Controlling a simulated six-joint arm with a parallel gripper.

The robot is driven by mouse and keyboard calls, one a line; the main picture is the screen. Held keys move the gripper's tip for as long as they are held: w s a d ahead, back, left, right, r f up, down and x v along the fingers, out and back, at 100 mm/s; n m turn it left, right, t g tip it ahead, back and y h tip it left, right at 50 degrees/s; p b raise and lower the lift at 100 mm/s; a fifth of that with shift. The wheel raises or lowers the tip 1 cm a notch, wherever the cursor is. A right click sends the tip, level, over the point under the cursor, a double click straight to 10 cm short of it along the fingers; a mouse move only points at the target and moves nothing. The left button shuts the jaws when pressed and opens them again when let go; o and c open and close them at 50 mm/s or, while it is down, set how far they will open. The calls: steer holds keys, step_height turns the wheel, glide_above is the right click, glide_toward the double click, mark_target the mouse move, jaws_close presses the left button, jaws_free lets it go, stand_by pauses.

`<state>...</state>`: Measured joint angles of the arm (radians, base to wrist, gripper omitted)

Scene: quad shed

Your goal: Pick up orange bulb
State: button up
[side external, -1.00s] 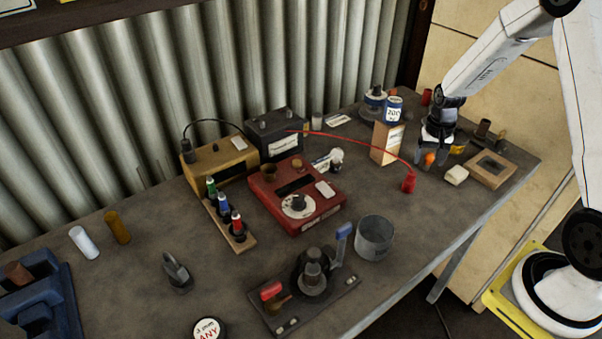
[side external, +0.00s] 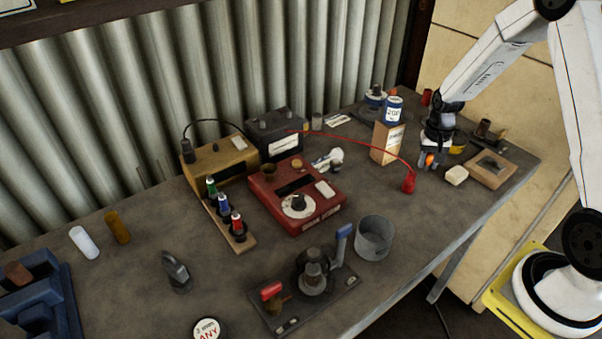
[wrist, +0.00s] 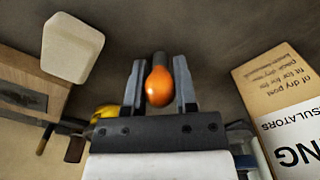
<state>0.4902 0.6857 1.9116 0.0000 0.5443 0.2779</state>
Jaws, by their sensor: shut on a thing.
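The orange bulb (wrist: 159,86) is a small glossy rounded bulb with a dark base. In the wrist view it sits between the two fingers of my gripper (wrist: 158,84), which is shut on it. In the side view the orange bulb (side external: 429,160) shows at the tip of my gripper (side external: 428,163), over the right part of the bench. I cannot tell for certain how far the bulb is above the bench top.
A cream block (side external: 456,175) and a wooden board (side external: 491,170) lie right of my gripper. A cardboard box (side external: 386,143) with a blue-and-white tin (side external: 392,110) on it stands to the left. A red lead ends in a red plug (side external: 408,184). Bare bench lies in front.

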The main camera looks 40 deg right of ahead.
steer(key=shift+r, duration=0.15)
steer(key=shift+r, duration=0.8)
steer(key=s+a+r, duration=0.5)
steer(key=s+r, duration=0.6)
steer(key=s, duration=0.2)
steer(key=shift+a, duration=0.15)
steer(key=shift+w+a, duration=0.1)
steer(key=shift+w, duration=0.05)
stand_by(0.6)
